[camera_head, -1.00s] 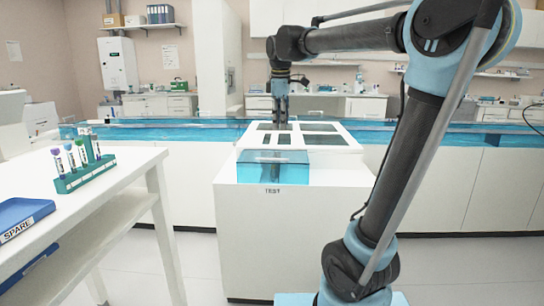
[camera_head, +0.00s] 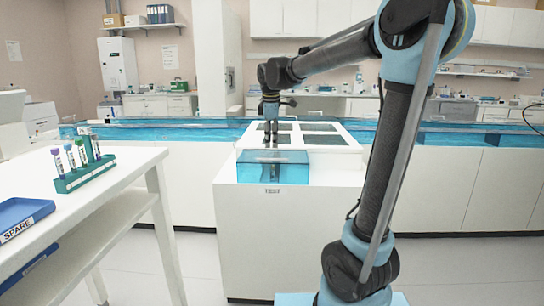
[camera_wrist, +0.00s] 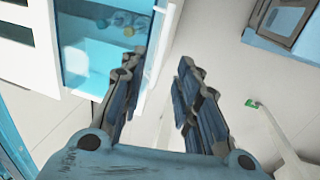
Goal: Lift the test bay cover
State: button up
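The test bay cover (camera_head: 290,170) is a see-through blue box-like lid at the front of the white TEST cabinet (camera_head: 300,215). It looks closed in the head view. In the wrist view, a see-through blue panel (camera_wrist: 85,60) lies left of my fingers, with small tan and blue round items showing through it. My gripper (camera_head: 270,143) points down at the back edge of the cover in the head view. In the wrist view my gripper (camera_wrist: 160,72) is open, with nothing between the fingers. The left finger overlaps the panel's edge; whether it touches cannot be told.
A white frame with dark panels (camera_head: 322,127) lies behind the cover. A blue channel (camera_head: 170,131) runs along the long counter. At left, a white table (camera_head: 115,170) bears a green tube rack (camera_head: 85,177) and a blue SPARE tray (camera_head: 22,212). Floor between is clear.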

aim_at(272, 159)
jog(key=shift+w+f, duration=0.2)
jog(key=shift+f, duration=0.9)
jog(key=shift+w+f, duration=0.25)
jog(key=shift+f, duration=0.9)
jog(key=shift+w+f, duration=0.2)
jog(key=shift+f, duration=0.9)
grip_shut()
